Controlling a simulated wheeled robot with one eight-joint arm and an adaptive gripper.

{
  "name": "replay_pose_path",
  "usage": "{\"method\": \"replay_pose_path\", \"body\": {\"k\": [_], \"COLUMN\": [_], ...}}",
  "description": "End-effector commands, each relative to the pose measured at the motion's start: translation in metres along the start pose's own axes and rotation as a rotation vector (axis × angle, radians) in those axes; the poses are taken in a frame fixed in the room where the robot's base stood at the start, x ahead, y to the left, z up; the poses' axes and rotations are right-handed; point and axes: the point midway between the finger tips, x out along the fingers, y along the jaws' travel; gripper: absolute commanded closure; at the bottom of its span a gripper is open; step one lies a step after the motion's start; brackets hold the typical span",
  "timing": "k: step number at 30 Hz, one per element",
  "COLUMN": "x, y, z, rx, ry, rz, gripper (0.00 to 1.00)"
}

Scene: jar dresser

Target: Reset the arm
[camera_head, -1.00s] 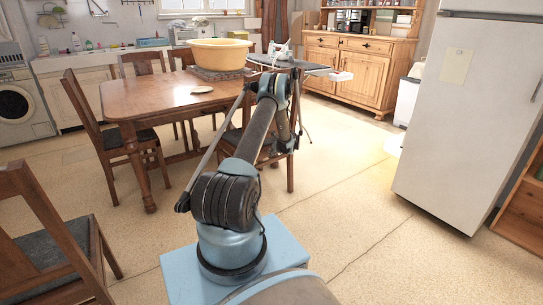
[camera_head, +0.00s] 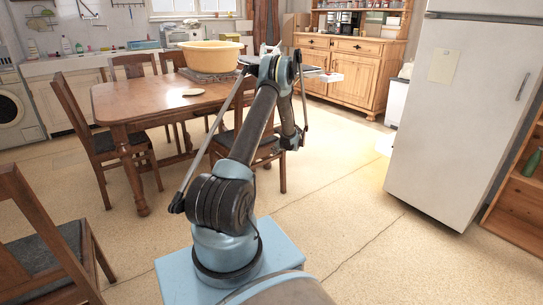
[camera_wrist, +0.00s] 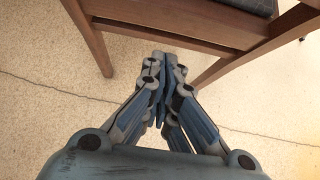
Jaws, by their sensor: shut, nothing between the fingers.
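My arm (camera_head: 252,125) stands raised in the head view, bent at the elbow, with its forearm hanging down on the far side. My gripper (camera_wrist: 163,62) shows in the wrist view, pointing down toward the floor. Its blue-grey fingers are together with nothing between them. Just beyond the fingertips in that view are the wooden legs and rails of a chair (camera_wrist: 165,33). I cannot tell the exact gap between the fingers and the chair. In the head view the gripper cannot be made out clearly behind the arm.
A wooden table (camera_head: 150,100) with a yellow basin (camera_head: 210,55) stands behind left of my arm, with chairs around it. One chair (camera_head: 40,235) is close at the left. A white fridge (camera_head: 460,110) stands at right. Open floor (camera_head: 345,190) lies between arm and fridge.

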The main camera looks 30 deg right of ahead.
Motion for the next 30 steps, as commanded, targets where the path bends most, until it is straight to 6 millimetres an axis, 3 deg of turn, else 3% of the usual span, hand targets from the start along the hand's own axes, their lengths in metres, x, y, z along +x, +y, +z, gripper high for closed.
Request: {"method": "replay_pose_path", "body": {"k": [10, 14, 20, 30], "x": [-0.008, -0.014, -0.038, -0.091], "y": [0.001, 0.013, 0.055, 0.144], "z": [0.002, 0.016, 0.063, 0.133], "rx": [-0.004, -0.046, -0.209, -0.527], "ry": [0.001, 0.01, 0.045, 0.102], "rz": [0.001, 0.011, 0.044, 0.111], "gripper": [1.0, 1.0, 1.0, 1.0]}}
